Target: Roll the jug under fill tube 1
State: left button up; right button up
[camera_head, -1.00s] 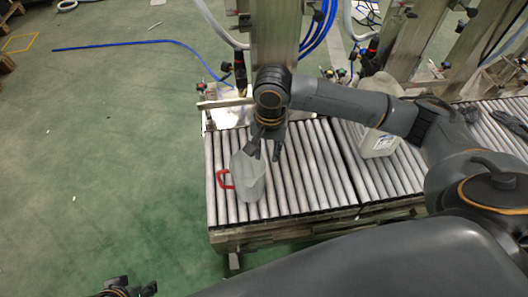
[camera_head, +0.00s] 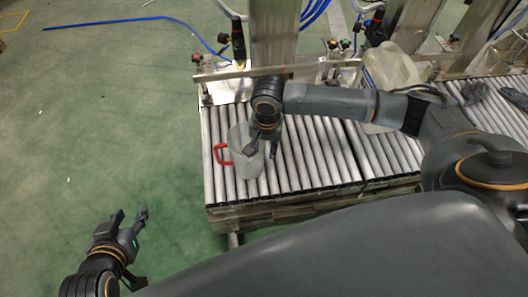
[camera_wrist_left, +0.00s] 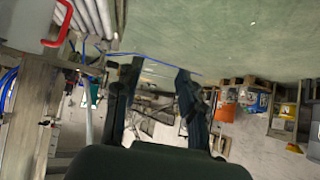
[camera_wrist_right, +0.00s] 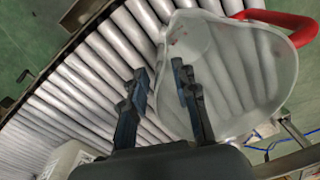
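The jug (camera_head: 238,148) is translucent with a red handle (camera_head: 221,154) and stands on the left end of the roller conveyor. My right gripper (camera_head: 262,151) is at the jug's right side in the head view, fingers pointing down. In the right wrist view its fingers (camera_wrist_right: 158,82) are apart; the right one overlaps the jug (camera_wrist_right: 228,75), the left lies outside its edge. Contact cannot be told. My left gripper (camera_head: 128,216) is open and empty over the floor, left of the conveyor. Black-and-red fittings (camera_head: 238,38) hang behind the jug; which is fill tube 1 is unclear.
The roller conveyor (camera_head: 310,165) runs to the right, with a rail (camera_head: 225,74) along its back. A large whitish container (camera_head: 392,72) stands further right. A metal column (camera_head: 272,38) rises behind my right gripper.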

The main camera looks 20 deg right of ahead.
pick_arm(q)
jog(key=shift+w+d+r+t, duration=0.2)
jog(key=shift+w+r+t, duration=0.15)
jog(key=shift+w+r, duration=0.1)
jog(key=shift+w+d+r+t, duration=0.2)
jog(key=shift+w+r+t, duration=0.15)
jog(key=shift+w+r, duration=0.05)
pick_arm(e)
jog(key=shift+f, duration=0.65)
grip_shut()
